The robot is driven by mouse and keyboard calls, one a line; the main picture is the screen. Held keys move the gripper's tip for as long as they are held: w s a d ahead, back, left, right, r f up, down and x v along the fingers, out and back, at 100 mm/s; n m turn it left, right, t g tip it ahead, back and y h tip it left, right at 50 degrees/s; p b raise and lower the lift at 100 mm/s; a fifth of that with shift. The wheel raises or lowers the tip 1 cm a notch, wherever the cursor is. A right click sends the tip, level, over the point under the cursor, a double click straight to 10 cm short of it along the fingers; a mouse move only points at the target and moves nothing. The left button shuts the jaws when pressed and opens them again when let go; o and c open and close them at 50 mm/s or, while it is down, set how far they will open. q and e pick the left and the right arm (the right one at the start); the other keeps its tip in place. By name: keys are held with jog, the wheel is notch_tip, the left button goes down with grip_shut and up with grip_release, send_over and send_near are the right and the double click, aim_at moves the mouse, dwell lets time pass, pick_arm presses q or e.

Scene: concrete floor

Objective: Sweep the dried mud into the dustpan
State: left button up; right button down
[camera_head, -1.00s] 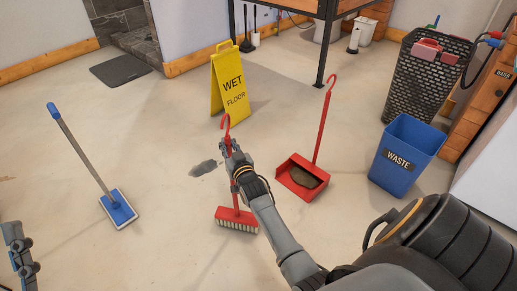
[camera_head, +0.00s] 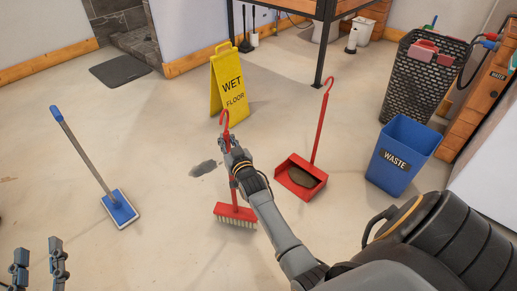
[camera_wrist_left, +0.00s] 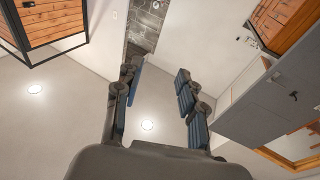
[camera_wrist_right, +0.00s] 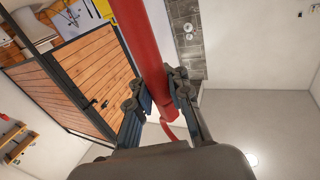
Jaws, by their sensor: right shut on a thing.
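A red broom (camera_head: 236,213) with pale bristles stands upright, its bristles at the floor. My right gripper (camera_head: 231,145) is shut on its red handle below the hook; the handle also crosses between the fingers in the right wrist view (camera_wrist_right: 150,50). A red dustpan (camera_head: 283,175) with a long upright handle lies to the right of the broom. Brown dried mud (camera_head: 304,178) lies inside the pan. A dark grey patch (camera_head: 204,168) is on the floor left of my right gripper; I cannot tell if it is mud or wet. My left gripper (camera_head: 40,266) is open and empty at the lower left.
A yellow wet-floor sign (camera_head: 228,85) stands behind the broom. A blue mop (camera_head: 120,208) stands at the left. A blue waste bin (camera_head: 402,155) and a dark basket (camera_head: 425,75) are at the right. The floor between mop and broom is clear.

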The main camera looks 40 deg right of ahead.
aim_at(226, 132)
jog(key=shift+r+p, duration=0.45)
jog(key=shift+r, duration=0.25)
jog(key=shift+r+p, duration=0.5)
jog(key=shift+r, duration=0.05)
jog(key=shift+r+p, duration=0.4)
jog(key=shift+r, duration=0.1)
pick_arm(q)
jog(key=s+a+f+g+y, duration=0.1)
jog(key=s+a+f+g, duration=0.1)
jog(key=f, duration=0.5)
jog(key=s+a+f+g+y, duration=0.1)
jog(key=s+a+f+g, duration=0.1)
jog(key=s+f+g, duration=0.2)
jog(key=shift+s+f+g+y+p, duration=0.3)
jog(key=shift+f+g+y+p, duration=0.1)
jog(key=shift+f+g, duration=1.25)
pick_arm(e)
jog(key=shift+r, duration=0.45)
